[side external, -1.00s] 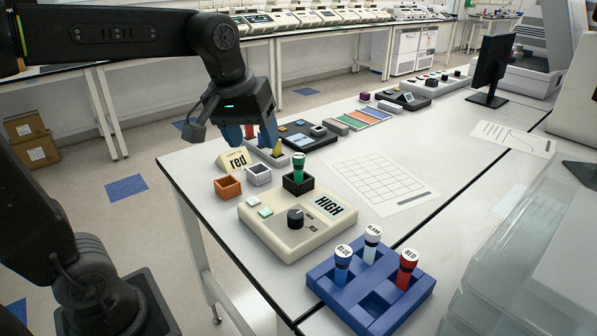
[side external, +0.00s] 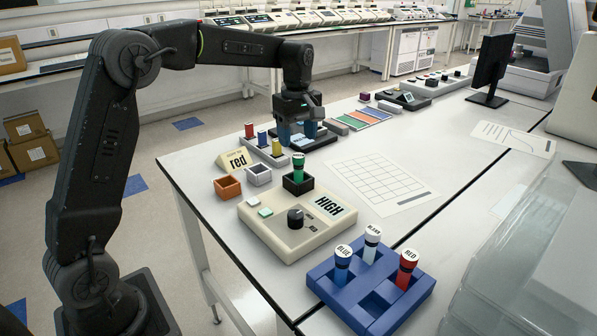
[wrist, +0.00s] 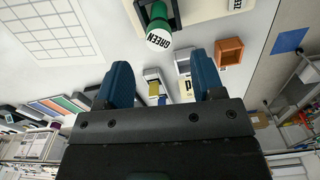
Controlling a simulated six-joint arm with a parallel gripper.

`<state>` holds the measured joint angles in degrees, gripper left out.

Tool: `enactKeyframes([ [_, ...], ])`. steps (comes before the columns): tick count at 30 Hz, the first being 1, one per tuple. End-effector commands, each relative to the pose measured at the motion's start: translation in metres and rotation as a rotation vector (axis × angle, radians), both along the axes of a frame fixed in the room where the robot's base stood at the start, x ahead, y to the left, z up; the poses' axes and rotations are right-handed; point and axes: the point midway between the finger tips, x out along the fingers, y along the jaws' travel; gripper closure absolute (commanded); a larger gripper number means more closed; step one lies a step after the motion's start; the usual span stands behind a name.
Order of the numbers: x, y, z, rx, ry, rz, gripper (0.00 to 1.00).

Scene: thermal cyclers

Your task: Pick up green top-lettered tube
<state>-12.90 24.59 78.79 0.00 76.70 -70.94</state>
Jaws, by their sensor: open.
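The green tube (side external: 298,166), with lettering on its cap, stands upright in a small black holder (side external: 298,185) behind the cream device. The wrist view shows its green-rimmed white cap, reading GREEN (wrist: 158,40), at the top middle, beyond the fingertips. My gripper (side external: 301,136) is open and points down, behind the green tube in the side view, apart from it. In the wrist view, my gripper's two blue fingers (wrist: 160,75) are spread with nothing between them gripped.
A cream device (side external: 280,232) with a dial stands in front. A blue rack (side external: 335,305) holds blue, blank and red tubes. Red, blue and yellow pieces stand in a grey rack (side external: 272,160) left of my gripper. Orange (side external: 228,188) and grey boxes sit nearby. A gridded sheet (side external: 380,183) lies flat at right.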

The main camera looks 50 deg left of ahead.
Motion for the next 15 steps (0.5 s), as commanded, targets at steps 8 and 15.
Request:
enactKeyframes([
  [8, 0.0, -0.001, -0.029, 0.0, 0.0, -0.002, 0.38],
  [15, 0.0, -0.003, -0.059, -0.001, 0.003, -0.003, 0.38],
])
